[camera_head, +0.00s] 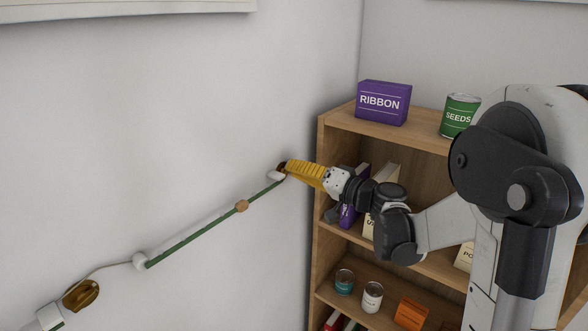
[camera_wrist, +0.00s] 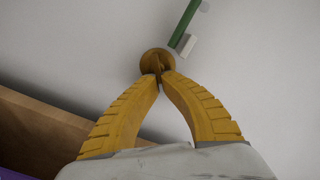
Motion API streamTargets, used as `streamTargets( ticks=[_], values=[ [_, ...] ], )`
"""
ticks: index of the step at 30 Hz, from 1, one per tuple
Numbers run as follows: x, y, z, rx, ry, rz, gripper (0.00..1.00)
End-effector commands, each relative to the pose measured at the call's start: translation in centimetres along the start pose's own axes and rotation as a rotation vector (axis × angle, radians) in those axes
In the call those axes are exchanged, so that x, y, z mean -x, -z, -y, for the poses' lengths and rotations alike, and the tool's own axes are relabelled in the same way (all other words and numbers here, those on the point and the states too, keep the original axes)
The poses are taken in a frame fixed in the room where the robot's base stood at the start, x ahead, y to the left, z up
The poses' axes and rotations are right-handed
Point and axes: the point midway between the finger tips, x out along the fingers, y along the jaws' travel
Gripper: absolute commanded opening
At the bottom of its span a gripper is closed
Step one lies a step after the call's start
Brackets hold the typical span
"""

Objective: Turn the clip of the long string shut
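The long string is a green and white line (camera_head: 205,238) slanting up to the right along the wall. At its upper end is a round brown-gold clip (camera_wrist: 156,58) beside a white block (camera_wrist: 188,46). My gripper (camera_head: 287,168) has its yellow fingers reaching left to this clip. In the wrist view, the two fingertips (camera_wrist: 160,78) come together on the clip's middle ridge, which they partly hide. A similar brown-gold clip (camera_head: 81,295) sits at the lower left, near a white block (camera_head: 49,316).
A wooden shelf (camera_head: 330,215) stands right of the string, close beside my gripper. On its top are a purple RIBBON box (camera_head: 383,102) and a green SEEDS can (camera_head: 459,115). Lower shelves hold books, cans and an orange box (camera_head: 411,313).

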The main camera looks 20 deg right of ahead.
Motion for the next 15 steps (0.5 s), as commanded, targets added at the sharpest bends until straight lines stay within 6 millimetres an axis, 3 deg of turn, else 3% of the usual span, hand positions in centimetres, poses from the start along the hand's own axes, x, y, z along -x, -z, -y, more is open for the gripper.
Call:
streamTargets(
  ticks=[8,15],
  values=[
    [-0.04,-0.01,-0.06,-0.018,0.001,-0.001,0.0],
    [-0.04,-0.27,-0.77,-0.282,0.002,-0.001,0.0]
  ],
)
